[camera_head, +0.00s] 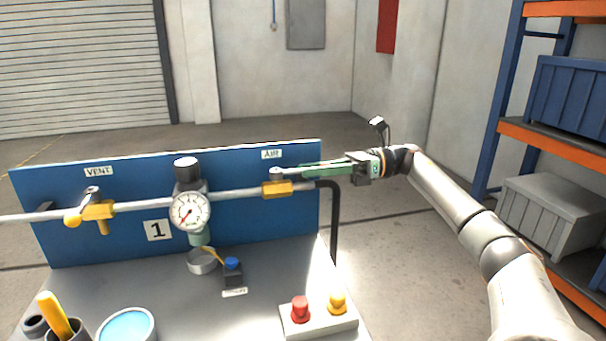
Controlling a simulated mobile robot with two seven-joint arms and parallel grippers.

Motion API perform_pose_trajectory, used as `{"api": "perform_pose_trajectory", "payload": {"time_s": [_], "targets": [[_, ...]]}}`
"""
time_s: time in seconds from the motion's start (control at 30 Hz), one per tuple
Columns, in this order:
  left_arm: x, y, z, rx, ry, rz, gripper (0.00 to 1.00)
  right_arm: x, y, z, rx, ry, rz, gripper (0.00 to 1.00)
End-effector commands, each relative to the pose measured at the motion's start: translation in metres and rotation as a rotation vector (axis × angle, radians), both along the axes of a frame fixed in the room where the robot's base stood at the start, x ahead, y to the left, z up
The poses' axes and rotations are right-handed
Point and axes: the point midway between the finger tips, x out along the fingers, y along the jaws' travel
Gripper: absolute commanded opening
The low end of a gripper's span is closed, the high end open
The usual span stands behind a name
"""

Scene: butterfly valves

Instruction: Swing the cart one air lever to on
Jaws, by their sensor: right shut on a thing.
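The cart (165,260) has a blue back panel (250,215) carrying a plate marked 1. The air valve (277,188) has a yellow body on the grey pipe, below the AIR label (272,154). Its lever (278,173) runs from the stem toward the right, roughly in line with the pipe in this view. My right gripper (308,170), with green fingers, reaches in from the right and is shut on the air lever. The fingers hide most of the handle. My left gripper is not in view.
The vent valve (98,210) with its yellow-tipped lever sits on the pipe at left. A gauge (190,211) is between the valves. A button box (318,318), cups and a small blue-topped device (232,272) stand on the cart. Shelving (510,90) is at right.

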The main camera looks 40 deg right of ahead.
Motion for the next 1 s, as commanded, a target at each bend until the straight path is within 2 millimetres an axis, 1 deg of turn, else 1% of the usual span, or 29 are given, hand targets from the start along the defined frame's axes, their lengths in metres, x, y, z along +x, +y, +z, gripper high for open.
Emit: {"api": "perform_pose_trajectory", "payload": {"time_s": [0.2, 0.6, 0.63, 0.7, 0.73, 1.0], "targets": [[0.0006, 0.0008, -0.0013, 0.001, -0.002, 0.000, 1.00, -0.0044, -0.0051, 0.0008, 0.002, -0.002, 0.015, 0.00], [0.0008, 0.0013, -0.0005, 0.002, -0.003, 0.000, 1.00, -0.0044, -0.0060, 0.0015, 0.001, -0.004, 0.014, 0.00], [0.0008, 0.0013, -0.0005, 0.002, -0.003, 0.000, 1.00, -0.0044, -0.0060, 0.0015, 0.001, -0.003, 0.014, 0.34], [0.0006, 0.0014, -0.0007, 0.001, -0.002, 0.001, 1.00, -0.0046, -0.0060, 0.0014, 0.001, -0.003, 0.014, 0.42], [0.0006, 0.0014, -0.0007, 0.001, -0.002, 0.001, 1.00, -0.0046, -0.0060, 0.0013, 0.001, -0.003, 0.014, 0.43], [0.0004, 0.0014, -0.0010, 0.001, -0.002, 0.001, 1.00, -0.0056, -0.0076, 0.0004, 0.000, -0.001, 0.015, 0.43]]}}
